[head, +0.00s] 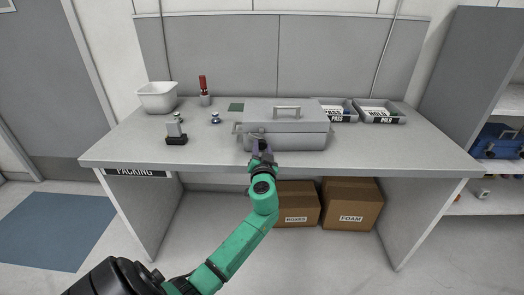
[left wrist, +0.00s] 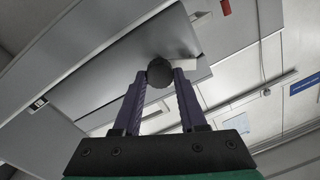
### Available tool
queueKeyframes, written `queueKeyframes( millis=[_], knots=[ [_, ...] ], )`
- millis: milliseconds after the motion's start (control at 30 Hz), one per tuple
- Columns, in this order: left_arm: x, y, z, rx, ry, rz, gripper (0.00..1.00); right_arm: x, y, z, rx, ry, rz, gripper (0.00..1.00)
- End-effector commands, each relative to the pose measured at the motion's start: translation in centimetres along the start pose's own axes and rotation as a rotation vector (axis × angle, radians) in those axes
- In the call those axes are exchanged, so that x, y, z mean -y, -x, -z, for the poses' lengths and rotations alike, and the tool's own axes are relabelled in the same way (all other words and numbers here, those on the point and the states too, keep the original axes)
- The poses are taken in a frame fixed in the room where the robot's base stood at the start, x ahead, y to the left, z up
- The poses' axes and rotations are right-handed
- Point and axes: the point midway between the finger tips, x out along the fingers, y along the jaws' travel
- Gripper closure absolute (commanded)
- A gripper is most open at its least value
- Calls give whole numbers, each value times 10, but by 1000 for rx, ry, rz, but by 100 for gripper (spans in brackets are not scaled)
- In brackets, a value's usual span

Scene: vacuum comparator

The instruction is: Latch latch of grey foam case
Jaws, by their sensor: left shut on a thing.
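The grey foam case (head: 300,141) stands on the bench with its lid down and a bar handle on top. Small metal fittings (head: 237,128) show at its left front corner. My left gripper (head: 262,148) is at the left part of the case's front. In the left wrist view, the purple fingers are shut on a dark round knob (left wrist: 160,72), which appears to be part of the latch. The fingers and arm hide most of the latch in the head view, so I cannot tell its exact position. My right gripper is not in view.
On the bench (head: 130,147) stand a white bin (head: 157,97), a red-handled tool (head: 204,90), a small grey-and-black device (head: 175,130), and trays marked PASS (head: 336,112) and HOLD (head: 380,112). Cardboard boxes (head: 350,204) are below. The bench front left is clear.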

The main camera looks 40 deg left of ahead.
Motion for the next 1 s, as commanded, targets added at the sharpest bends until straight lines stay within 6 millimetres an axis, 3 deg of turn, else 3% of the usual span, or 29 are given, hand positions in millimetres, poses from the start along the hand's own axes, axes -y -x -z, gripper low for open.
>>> queueKeyframes(
  millis=[400, 1000],
  knots=[
    [-2, 0, -2, 3, -394, -2, 100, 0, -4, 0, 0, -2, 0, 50],
    [-3, 0, -2, 3, -941, -3, 100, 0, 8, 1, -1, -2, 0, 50]
  ],
)
